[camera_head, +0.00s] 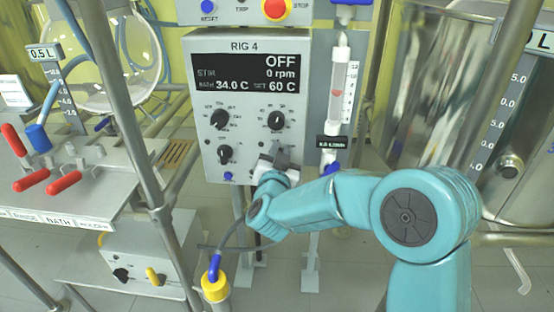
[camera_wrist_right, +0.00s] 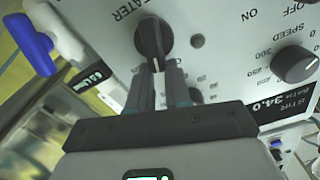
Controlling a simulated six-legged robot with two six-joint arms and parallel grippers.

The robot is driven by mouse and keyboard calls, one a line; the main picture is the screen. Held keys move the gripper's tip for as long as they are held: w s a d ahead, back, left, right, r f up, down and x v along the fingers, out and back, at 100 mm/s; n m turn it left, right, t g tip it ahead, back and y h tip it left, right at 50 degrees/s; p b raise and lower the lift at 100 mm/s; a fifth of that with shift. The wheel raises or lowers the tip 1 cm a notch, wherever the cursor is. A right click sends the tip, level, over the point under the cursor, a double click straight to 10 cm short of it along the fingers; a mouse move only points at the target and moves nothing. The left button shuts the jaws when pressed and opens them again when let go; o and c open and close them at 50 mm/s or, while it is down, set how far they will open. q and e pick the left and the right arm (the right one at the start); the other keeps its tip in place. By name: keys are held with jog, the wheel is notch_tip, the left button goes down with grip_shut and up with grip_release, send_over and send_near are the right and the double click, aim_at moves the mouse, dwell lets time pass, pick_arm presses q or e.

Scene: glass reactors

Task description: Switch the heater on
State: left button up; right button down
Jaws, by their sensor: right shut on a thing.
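The Rig 4 control panel (camera_head: 250,100) stands upright in the middle of the head view. Its display (camera_head: 246,73) reads OFF, 0 rpm, bath 34.0 C, set 60 C. My right gripper (camera_head: 278,160) is at the panel's lower right and covers the heater knob there. In the right wrist view the panel appears roughly upside down. The dark heater knob (camera_wrist_right: 151,36) has lettering ending in "EATER" beside it and a white pointer line. My right gripper's fingers (camera_wrist_right: 158,80) are shut on this knob. My left gripper is out of view.
Other panel knobs are the upper left (camera_head: 220,118), upper right (camera_head: 276,119) and lower left (camera_head: 225,153). A flow tube (camera_head: 338,85) with a blue valve stands just right of the panel. A metal frame post (camera_head: 128,110) rises at left. A red emergency button (camera_head: 275,9) sits above.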

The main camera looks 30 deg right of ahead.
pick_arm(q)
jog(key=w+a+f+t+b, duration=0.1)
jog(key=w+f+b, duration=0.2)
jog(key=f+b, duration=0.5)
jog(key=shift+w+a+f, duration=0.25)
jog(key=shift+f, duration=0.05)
pick_arm(e)
jog(key=shift+s+d+f+m+y, duration=0.15)
jog(key=shift+f+m, duration=0.25)
jog(key=shift+m, duration=0.95)
jog(key=shift+s+f+m+y, duration=0.1)
jog(key=shift+f+m, duration=0.25)
jog(key=shift+m, duration=1.05)
jog(key=shift+s+d+f+m+y, duration=0.15)
jog(key=shift+f+m, duration=0.25)
jog(key=shift+m, duration=0.95)
jog(key=c, duration=1.1)
grip_release()
jog(key=shift+w, duration=0.1)
jog(key=shift+o, duration=0.2)
jog(key=shift+d+r, duration=0.15)
jog(key=shift+r, duration=0.1)
